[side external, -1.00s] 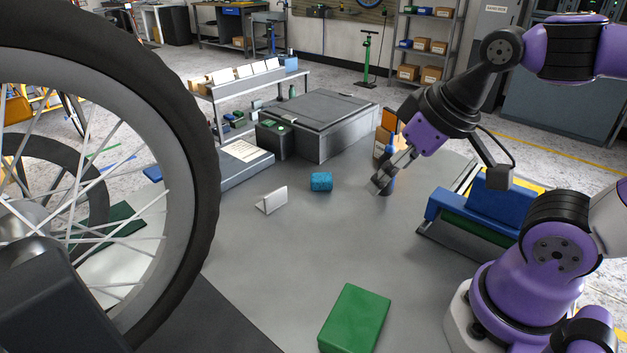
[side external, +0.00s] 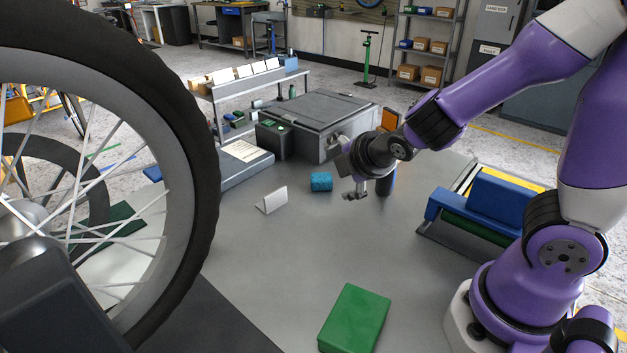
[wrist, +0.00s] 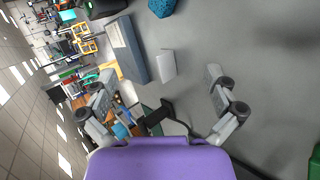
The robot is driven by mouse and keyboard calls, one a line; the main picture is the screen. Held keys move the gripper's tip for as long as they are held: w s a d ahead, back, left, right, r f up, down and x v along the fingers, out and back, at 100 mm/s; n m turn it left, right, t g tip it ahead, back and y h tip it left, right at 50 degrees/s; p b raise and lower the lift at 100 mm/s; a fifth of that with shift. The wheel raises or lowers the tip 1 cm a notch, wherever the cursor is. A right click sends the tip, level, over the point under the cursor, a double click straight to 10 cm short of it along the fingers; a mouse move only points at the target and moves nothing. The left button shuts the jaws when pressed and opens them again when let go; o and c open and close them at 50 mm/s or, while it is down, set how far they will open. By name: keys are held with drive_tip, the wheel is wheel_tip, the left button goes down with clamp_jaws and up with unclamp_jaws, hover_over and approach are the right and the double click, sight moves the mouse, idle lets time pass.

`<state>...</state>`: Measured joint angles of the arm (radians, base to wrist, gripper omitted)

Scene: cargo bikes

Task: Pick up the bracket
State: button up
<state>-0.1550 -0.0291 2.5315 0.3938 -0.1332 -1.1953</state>
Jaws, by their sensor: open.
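In the wrist view the bracket (wrist: 167,66) lies ahead, between the lines of the two fingers. My gripper (side external: 356,192) is to the right of the bracket and above the table, apart from it. In the wrist view my gripper (wrist: 158,84) has its fingers spread wide with nothing between them.
A low grey box (side external: 246,170), a large grey case (side external: 318,127), a green block (side external: 354,318) and a bike wheel (side external: 205,180) surround the clear table middle.

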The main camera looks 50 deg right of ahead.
sight(277, 198)
drive_tip(key=f+n, duration=0.1)
drive_tip(key=n, duration=0.2)
drive_tip(key=w+f+n+t, duration=0.1)
drive_tip(key=n, duration=0.3)
drive_tip(key=w+a+f+n+t, duration=0.1)
drive_tip(key=n, duration=0.2)
drive_tip(key=shift+w+f, duration=0.25)
drive_tip(key=shift+f, duration=0.05)
drive_tip(key=a+n, duration=0.1)
drive_tip(key=n, duration=0.2)
drive_tip(key=a+f+n+t+y, duration=0.1)
drive_tip(key=n, duration=0.2)
drive_tip(key=a+f+n+t+y, duration=0.1)
drive_tip(key=n, duration=0.3)
drive_tip(key=shift+w+a+f, duration=0.2)
drive_tip(key=shift+a, duration=0.05)
drive_tip(key=shift+w+a+f+n+y, duration=0.15)
drive_tip(key=shift+a+n+y, duration=0.1)
drive_tip(key=shift+n+y, duration=0.2)
drive_tip(key=x, duration=1)
drive_tip(key=shift+w, duration=0.1)
drive_tip(key=c, duration=1.2)
